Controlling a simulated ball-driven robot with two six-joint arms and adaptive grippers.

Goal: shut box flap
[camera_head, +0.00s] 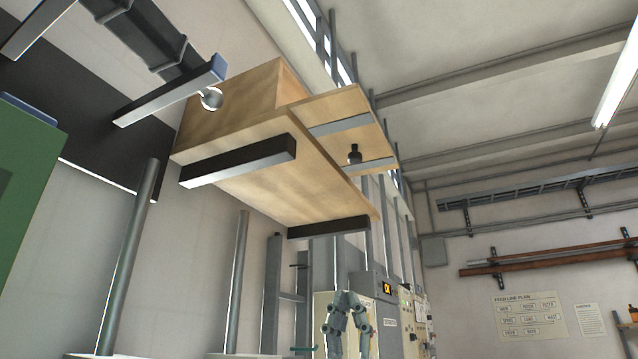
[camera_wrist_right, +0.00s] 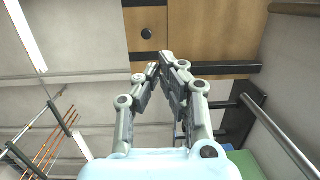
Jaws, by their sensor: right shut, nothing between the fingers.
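A wooden box (camera_head: 225,120) hangs high at the upper left of the head view, seen from below. Its wooden flap (camera_head: 360,115) stands out at its right side, swung away from the body, with grey bands and a dark knob (camera_head: 354,155). My right gripper (camera_head: 347,296) points up at the bottom of the head view, below the box and apart from the flap. Its fingers are closed together and empty. In the right wrist view, the fingertips (camera_wrist_right: 160,68) are in front of wooden panels, with a dark knob (camera_wrist_right: 147,33) just above them. My left gripper is out of view.
Dark bars (camera_head: 240,162) run under the box. Grey posts (camera_head: 130,255) stand at the left, near a green panel (camera_head: 22,185). Grey cabinets (camera_head: 385,290) stand behind my right gripper. The space right of the flap looks open.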

